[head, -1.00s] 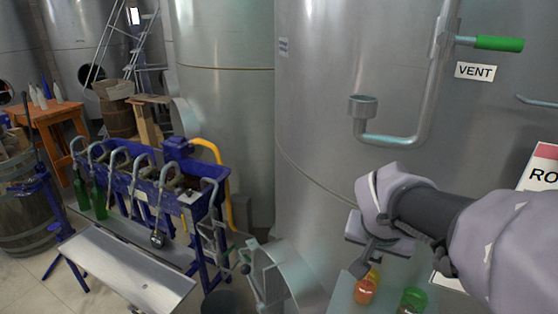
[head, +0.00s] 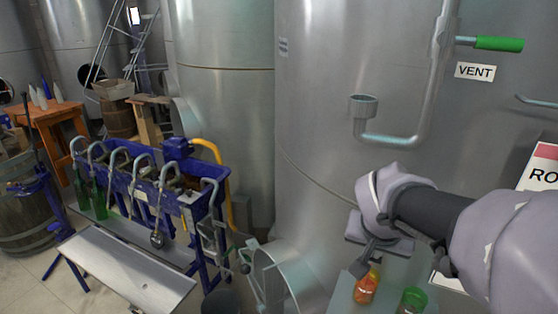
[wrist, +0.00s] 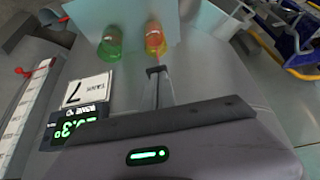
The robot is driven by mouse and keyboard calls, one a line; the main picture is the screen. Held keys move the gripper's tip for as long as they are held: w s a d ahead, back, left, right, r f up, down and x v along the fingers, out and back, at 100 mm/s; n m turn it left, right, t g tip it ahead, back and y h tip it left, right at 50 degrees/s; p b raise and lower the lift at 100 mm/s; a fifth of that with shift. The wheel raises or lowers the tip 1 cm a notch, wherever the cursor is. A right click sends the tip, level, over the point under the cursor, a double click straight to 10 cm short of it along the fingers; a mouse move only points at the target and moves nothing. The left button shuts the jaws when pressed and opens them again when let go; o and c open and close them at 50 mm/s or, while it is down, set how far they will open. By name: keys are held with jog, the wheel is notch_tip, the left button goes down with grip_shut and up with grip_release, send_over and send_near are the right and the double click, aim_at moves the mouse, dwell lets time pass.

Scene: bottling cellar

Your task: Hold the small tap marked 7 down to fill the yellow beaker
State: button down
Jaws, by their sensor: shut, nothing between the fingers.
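My gripper (head: 364,266) points down in front of the large steel tank, above a small shelf. Its fingers are shut with nothing between them, and they also show in the wrist view (wrist: 156,72). The yellow beaker (head: 366,289), orange-looking with its contents, stands on the shelf just below the fingertips. In the wrist view the beaker (wrist: 155,40) is just beyond the fingertips. A label marked 7 (wrist: 86,90) is beside the fingers in the wrist view. I cannot make out the small tap; my gripper seems to cover it.
A green beaker (head: 412,300) stands on the shelf right of the yellow one. A display with green digits (wrist: 78,124) is beside the label. A green-handled vent valve (head: 498,44) and a bent pipe (head: 392,141) are above. A blue bottling rack (head: 150,190) stands left.

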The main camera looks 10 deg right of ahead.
dwell(0.4)
jog(key=shift+r+p, duration=0.55)
jog(key=shift+r, duration=0.25)
jog(key=r+p, duration=0.2)
jog(key=r, duration=0.1)
jog(key=r+p, duration=0.1)
jog(key=r, duration=0.1)
jog(key=shift+w+d+p, duration=0.25)
jog(key=shift+w+p, duration=0.15)
jog(key=w+d+r+v, duration=0.1)
jog(key=v, duration=0.8)
jog(key=shift+w+p, duration=0.2)
jog(key=shift+p, duration=0.1)
